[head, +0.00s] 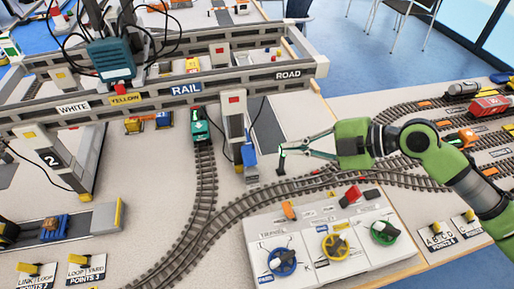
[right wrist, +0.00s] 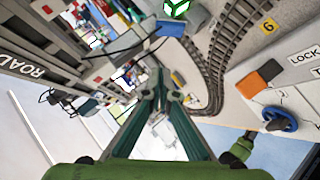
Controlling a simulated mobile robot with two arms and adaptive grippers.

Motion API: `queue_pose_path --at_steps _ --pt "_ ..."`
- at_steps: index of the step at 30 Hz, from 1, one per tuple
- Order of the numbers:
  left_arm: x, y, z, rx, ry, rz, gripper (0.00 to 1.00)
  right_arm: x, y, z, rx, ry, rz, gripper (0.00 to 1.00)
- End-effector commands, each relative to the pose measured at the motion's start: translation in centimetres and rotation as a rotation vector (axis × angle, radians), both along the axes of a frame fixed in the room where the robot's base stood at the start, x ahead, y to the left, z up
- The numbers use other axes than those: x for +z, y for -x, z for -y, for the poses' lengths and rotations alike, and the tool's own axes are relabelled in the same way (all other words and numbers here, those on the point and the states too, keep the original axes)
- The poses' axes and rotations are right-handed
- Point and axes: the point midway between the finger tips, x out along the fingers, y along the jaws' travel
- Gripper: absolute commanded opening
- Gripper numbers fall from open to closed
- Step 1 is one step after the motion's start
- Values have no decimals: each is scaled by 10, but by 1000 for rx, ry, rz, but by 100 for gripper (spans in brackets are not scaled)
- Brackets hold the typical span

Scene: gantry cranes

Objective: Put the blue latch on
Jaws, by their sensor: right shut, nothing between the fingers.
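The blue latch (head: 249,155) looks like a small blue block low on the near right leg of the gantry crane (head: 234,122). Whether it is on or off is too small to tell. My right gripper (head: 281,158) reaches in from the right, just right of the latch and apart from it. Its fingers are shut with nothing between them. In the right wrist view the shut fingers (right wrist: 164,82) point ahead, and a blue piece (right wrist: 171,28) beyond their tips may be the latch. My left gripper is not in view.
A control panel (head: 345,253) with blue, yellow and green wheels stands below my right gripper. Tracks (head: 205,190) curve between it and the crane. A green locomotive (head: 200,125) stands under the RAIL beam. Red and orange wagons (head: 487,107) stand at the right.

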Motion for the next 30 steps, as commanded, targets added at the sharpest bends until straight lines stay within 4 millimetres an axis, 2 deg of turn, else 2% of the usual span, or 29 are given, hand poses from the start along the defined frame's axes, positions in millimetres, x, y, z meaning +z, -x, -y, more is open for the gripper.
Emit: queue_pose_path --at_steps 5,17,24,30 --pt "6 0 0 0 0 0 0 -5 -6 -14 1 -6 -2 0" --pt "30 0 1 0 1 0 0 -45 -36 -82 1 -4 -4 0" --pt "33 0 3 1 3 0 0 -68 -59 -84 -3 -1 -2 0" --pt "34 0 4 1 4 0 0 -75 -65 -85 -1 -1 -2 0"
